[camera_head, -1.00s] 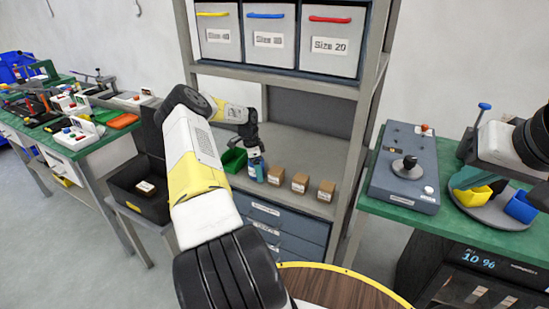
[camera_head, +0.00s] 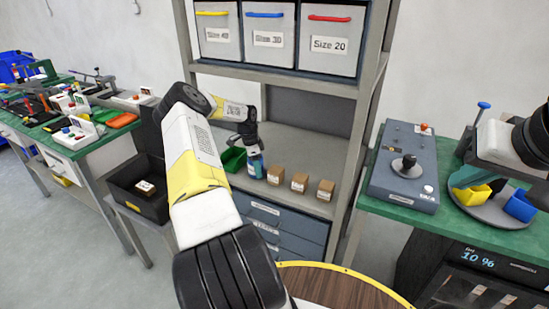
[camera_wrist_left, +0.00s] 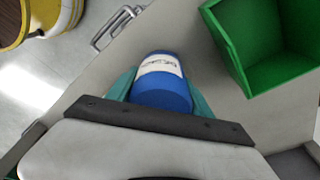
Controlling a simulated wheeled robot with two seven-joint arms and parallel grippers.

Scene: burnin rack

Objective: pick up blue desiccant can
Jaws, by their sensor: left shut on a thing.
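The blue desiccant can (camera_head: 256,171) stands on the rack's middle shelf, left of the small brown boxes. My left gripper (camera_head: 254,154) reaches down onto it from above. In the left wrist view the blue can (camera_wrist_left: 162,92) with a white label sits between the teal fingers of my left gripper (camera_wrist_left: 160,88), which are shut on it. In the head view the can's upper part is hidden by the gripper. I cannot tell whether its base touches the shelf.
A green bin (camera_head: 233,159) stands close on the can's left. Several brown boxes (camera_head: 300,182) line the shelf's front edge to the right. The upper shelf (camera_head: 285,79) with grey bins is above the arm. A black crate (camera_head: 150,205) is at left.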

